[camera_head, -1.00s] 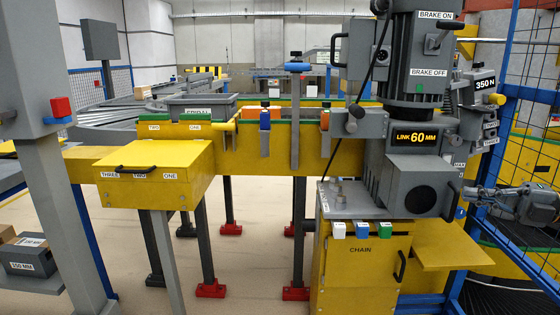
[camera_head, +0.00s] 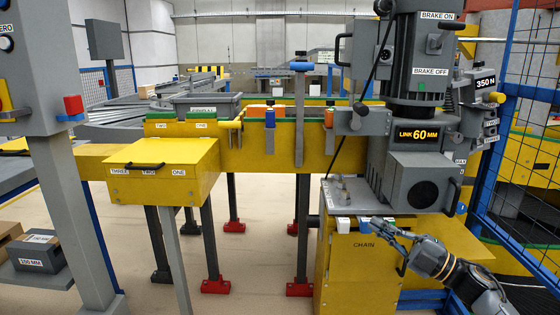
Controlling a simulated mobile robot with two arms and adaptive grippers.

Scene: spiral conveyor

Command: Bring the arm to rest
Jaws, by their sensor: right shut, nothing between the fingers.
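My right gripper (camera_head: 378,224) is in the lower right of the head view, in front of the yellow CHAIN cabinet (camera_head: 350,262). It is shut and empty, with its fingers pointing left. I cannot tell whether the fingers touch anything. My right arm (camera_head: 475,290) comes in from the lower right corner. My left gripper is not in view.
The grey drive unit labelled LINK 60 MM (camera_head: 415,135) stands above the cabinet. A blue mesh fence (camera_head: 520,150) is at the right. A yellow box with a handle (camera_head: 160,180) stands left of centre. The beige floor (camera_head: 258,265) between the legs is clear.

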